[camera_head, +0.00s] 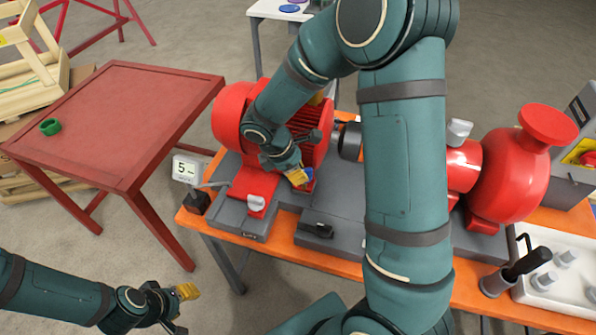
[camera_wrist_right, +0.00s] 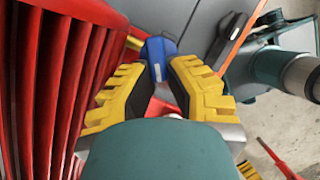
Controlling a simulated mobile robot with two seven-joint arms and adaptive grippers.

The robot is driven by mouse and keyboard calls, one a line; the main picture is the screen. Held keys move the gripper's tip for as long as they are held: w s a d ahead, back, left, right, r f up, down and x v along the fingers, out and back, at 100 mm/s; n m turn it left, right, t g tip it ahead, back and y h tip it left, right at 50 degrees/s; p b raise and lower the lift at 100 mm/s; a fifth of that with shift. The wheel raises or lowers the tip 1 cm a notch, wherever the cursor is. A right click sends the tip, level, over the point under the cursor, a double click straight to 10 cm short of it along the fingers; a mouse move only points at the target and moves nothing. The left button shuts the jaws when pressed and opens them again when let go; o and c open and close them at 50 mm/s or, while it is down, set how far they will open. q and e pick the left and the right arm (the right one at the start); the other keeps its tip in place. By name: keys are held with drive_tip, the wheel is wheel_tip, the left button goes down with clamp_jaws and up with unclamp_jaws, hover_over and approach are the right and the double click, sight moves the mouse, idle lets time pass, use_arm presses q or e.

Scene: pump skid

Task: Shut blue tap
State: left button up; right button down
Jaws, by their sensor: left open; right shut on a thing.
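The blue tap shows as a blue handle (camera_wrist_right: 158,52) between the yellow fingers of my right gripper (camera_wrist_right: 155,82) in the right wrist view. In the head view, a small blue part of it (camera_head: 309,174) shows beside my right gripper (camera_head: 298,177), close to the red motor. The right gripper is shut on the tap. The fingers and wrist hide much of the tap, and its turn angle cannot be told. My left gripper (camera_head: 181,309) is open and empty, low at the left, in front of the orange bench and away from the tap.
The finned red motor (camera_head: 232,113) stands close to the right gripper. A red pump (camera_head: 511,178) is at the right of the orange bench (camera_head: 335,257). A white tray (camera_head: 577,290) is at far right.

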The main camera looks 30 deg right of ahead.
drive_tip(key=shift+m, duration=0.3)
drive_tip(key=c, duration=1.2)
unclamp_jaws()
